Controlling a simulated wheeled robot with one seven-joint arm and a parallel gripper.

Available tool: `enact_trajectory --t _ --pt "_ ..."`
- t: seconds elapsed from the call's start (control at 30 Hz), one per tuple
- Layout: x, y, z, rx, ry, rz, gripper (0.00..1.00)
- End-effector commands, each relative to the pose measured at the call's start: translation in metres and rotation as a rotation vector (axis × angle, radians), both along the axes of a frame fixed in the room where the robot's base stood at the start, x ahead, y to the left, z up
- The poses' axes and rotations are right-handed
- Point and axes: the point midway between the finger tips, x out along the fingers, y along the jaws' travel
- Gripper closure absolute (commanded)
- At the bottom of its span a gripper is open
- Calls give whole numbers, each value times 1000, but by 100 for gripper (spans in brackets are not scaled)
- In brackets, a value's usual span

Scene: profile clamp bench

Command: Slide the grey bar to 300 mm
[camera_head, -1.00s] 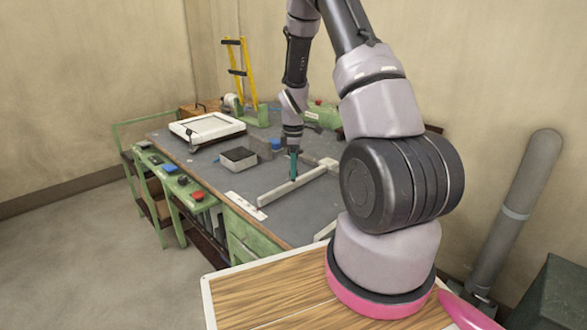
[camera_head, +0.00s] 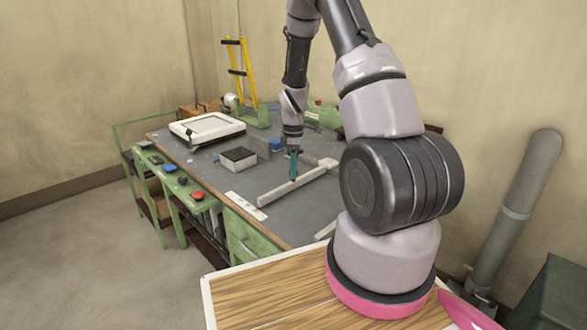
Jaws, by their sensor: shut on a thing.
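The grey bar (camera_head: 274,195) lies slantwise on the dark bench top, right of the bench's middle. Its near left end is beside a white marked strip (camera_head: 246,205), which looks like a scale; its numbers are too small to read. The bar's far right end meets a pale block (camera_head: 327,164). The exact contact there is too small to tell.
A dark-topped box (camera_head: 238,158) and a white framed panel (camera_head: 207,129) stand left of the bar. A blue item (camera_head: 276,145) is behind my gripper. Bare bench top lies in front of the bar.

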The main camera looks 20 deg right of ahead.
Motion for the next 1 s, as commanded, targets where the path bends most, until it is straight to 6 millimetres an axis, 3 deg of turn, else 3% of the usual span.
enact_trajectory --t 0.13,0.4,0.8,0.83,0.9,1.0 --pt "15 6 0 1 -4 3 100" --pt "68 27 0 0 -4 3 100" --pt "77 31 1 -1 -2 -1 100" --pt "77 31 1 -1 -2 -1 51" --pt "77 31 1 -1 -2 -1 29" --pt "76 31 0 0 -1 -1 29"
